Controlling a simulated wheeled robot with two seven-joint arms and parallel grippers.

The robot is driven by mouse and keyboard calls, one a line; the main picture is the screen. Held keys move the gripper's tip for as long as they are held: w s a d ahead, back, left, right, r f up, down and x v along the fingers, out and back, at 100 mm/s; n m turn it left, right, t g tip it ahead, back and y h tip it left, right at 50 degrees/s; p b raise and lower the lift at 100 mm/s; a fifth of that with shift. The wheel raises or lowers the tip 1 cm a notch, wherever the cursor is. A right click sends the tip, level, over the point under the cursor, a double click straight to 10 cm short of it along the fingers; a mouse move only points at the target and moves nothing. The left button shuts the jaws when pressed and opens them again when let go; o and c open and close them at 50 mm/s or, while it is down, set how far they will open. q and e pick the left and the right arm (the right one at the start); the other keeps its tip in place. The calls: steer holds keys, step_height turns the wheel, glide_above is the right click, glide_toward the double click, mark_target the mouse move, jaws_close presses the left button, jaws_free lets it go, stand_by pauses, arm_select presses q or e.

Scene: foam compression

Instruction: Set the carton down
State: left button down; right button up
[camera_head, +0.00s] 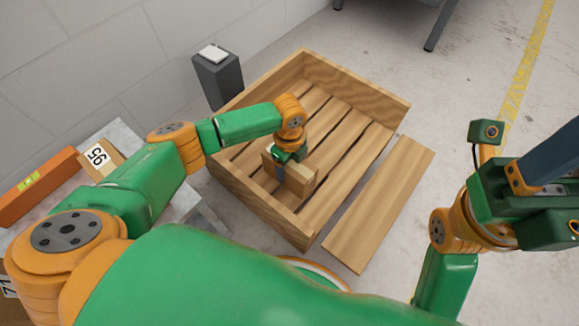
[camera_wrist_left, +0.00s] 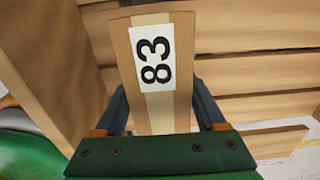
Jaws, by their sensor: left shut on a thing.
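The carton (camera_head: 298,180) is a small brown box inside the wooden crate (camera_head: 359,86), near the crate's front wall. In the left wrist view the carton (camera_wrist_left: 150,105) shows a white label with the number 83 and a strip of pale tape. My left gripper (camera_head: 281,170) reaches down over the crate and is shut on the carton, with a finger on each side of it. Whether the carton's underside touches the crate's slatted floor cannot be told. My right gripper (camera_head: 545,185) is at the right edge, away from the crate; its fingertips are not clearly shown.
A loose wooden board (camera_head: 380,205) lies on the floor right of the crate. A dark grey post (camera_head: 218,78) stands behind the crate's left corner. A grey table at left holds a carton marked 95 (camera_head: 97,157) and an orange level (camera_head: 38,185). The crate's right part is empty.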

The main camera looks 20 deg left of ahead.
arm_select(q)
steer(key=shift+f, duration=0.1)
jaws_free()
